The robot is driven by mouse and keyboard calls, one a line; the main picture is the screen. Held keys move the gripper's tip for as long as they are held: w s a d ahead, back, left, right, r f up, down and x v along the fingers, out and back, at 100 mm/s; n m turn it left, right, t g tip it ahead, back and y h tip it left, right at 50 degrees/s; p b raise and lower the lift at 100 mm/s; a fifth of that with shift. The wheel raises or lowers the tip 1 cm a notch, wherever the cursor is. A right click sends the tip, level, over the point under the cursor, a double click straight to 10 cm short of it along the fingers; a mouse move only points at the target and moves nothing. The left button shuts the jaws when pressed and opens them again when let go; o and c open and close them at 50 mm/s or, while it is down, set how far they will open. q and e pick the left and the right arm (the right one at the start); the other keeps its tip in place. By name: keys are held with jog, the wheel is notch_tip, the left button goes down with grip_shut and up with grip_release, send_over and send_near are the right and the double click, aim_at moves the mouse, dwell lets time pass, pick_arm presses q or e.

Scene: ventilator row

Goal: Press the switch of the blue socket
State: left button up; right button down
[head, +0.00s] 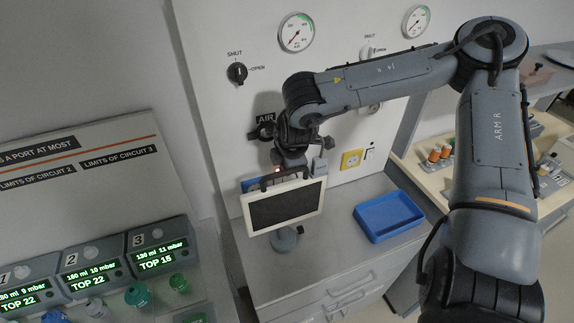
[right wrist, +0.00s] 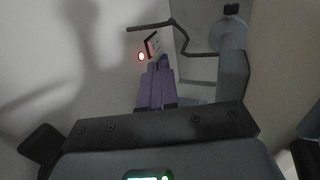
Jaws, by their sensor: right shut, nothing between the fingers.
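The blue socket (head: 252,185) is on the wall panel, partly hidden behind the white-framed screen (head: 284,207). My right gripper (head: 287,163) is low against the panel, just above the screen's handle; its fingertips are hard to make out there. A small red light (head: 277,169) glows next to it. In the right wrist view the purple fingers (right wrist: 157,75) are shut and empty. A glowing red ring (right wrist: 142,57) shows just left of and beyond the fingertips; whether they touch anything is unclear. The switch itself is not clearly visible. My left gripper is not in view.
The yellow socket (head: 351,159) is further right on the panel. A blue tray (head: 388,215) lies on the grey cabinet top. The screen's black handle (head: 285,177) is close below my right gripper. Numbered ventilator units (head: 157,247) stand at the left.

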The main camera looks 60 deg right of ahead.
jog(key=shift+v, duration=0.85)
